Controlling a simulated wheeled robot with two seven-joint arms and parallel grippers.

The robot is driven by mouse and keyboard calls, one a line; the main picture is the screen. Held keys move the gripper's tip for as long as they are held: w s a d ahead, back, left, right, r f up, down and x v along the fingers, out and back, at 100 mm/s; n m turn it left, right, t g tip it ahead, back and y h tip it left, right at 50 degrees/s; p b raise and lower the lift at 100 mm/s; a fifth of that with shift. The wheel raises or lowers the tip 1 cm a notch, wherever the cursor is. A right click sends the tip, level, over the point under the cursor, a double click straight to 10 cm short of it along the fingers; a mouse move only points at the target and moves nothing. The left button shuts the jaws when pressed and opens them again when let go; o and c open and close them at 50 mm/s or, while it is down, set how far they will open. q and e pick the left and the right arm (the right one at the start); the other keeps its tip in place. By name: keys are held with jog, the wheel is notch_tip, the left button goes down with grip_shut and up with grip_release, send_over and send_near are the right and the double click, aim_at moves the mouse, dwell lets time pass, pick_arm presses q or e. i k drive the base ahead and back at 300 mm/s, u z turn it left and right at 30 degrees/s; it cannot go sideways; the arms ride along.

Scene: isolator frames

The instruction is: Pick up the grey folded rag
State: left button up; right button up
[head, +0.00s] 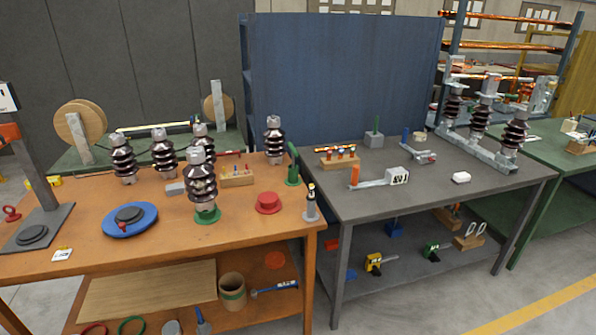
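A small light-grey flat block (175,189) lies on the orange-brown bench (160,230), left of the nearest brown insulator (201,185). It may be the grey folded rag, but it is too small to tell for sure. A small whitish folded-looking item (461,177) lies on the dark grey bench (430,200), near its right side. Neither gripper shows in the head view.
A three-insulator switch assembly (485,120) stands at the back right. A gap separates the benches.

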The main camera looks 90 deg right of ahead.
aim_at(178, 189)
jog(key=k, duration=0.5)
jog(key=z, duration=1.05)
